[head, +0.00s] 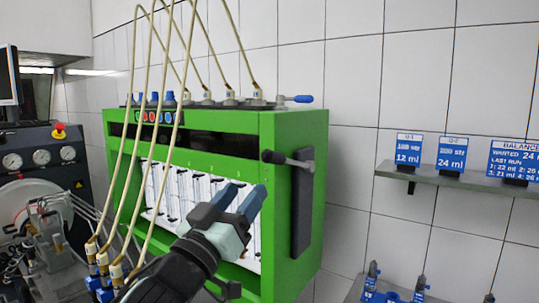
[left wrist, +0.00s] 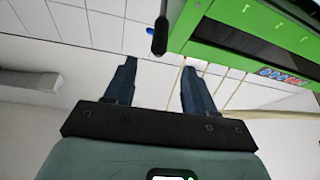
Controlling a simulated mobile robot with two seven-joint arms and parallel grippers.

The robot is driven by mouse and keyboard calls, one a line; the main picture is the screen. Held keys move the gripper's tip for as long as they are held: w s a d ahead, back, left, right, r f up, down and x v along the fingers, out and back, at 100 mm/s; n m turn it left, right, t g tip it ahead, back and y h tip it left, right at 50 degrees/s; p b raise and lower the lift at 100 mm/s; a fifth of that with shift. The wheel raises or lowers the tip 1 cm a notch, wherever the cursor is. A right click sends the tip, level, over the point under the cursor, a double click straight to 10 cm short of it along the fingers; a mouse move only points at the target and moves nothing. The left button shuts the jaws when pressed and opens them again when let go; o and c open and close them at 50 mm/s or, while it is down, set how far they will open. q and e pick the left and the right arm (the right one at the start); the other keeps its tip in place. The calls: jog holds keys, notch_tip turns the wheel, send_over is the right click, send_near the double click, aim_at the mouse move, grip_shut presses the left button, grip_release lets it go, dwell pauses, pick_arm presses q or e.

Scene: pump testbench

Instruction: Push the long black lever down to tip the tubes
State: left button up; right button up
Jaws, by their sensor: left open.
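The green test bench (head: 215,123) stands in the middle of the head view. A lever with a black grip (head: 273,157) and a grey shaft sticks out toward the front from a black vertical plate (head: 302,205) on the bench's right side. The black grip also shows at the top of the left wrist view (left wrist: 160,36). The tubes stand in front of a white panel (head: 165,190) on the bench front, partly hidden by my arm. My left gripper (head: 245,191) is open and empty, below and in front of the lever grip in the head view, apart from it. My right gripper is not in view.
Beige hoses (head: 133,110) arch over the bench and hang down at the left. A small blue-handled valve (head: 296,99) sits on the bench top. A grey shelf (head: 440,179) with blue signs is on the tiled wall at right. A gauge panel (head: 40,155) stands at left.

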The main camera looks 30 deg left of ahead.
aim_at(271, 158)
pick_arm(q)
jog(key=p+x, duration=0.5)
jog(key=x, duration=0.6)
jog(key=shift+w+r, duration=0.2)
jog(key=shift+r, duration=0.15)
jog(key=shift+w+p, duration=0.35)
jog(key=shift+w, duration=0.25)
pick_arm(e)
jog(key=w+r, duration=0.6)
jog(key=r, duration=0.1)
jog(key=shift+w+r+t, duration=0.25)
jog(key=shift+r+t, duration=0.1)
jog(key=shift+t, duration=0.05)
pick_arm(q)
jog(key=shift+s, duration=0.15)
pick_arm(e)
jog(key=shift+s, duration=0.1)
pick_arm(q)
jog(key=shift+c, duration=0.7)
jog(key=shift+f, duration=0.1)
grip_shut()
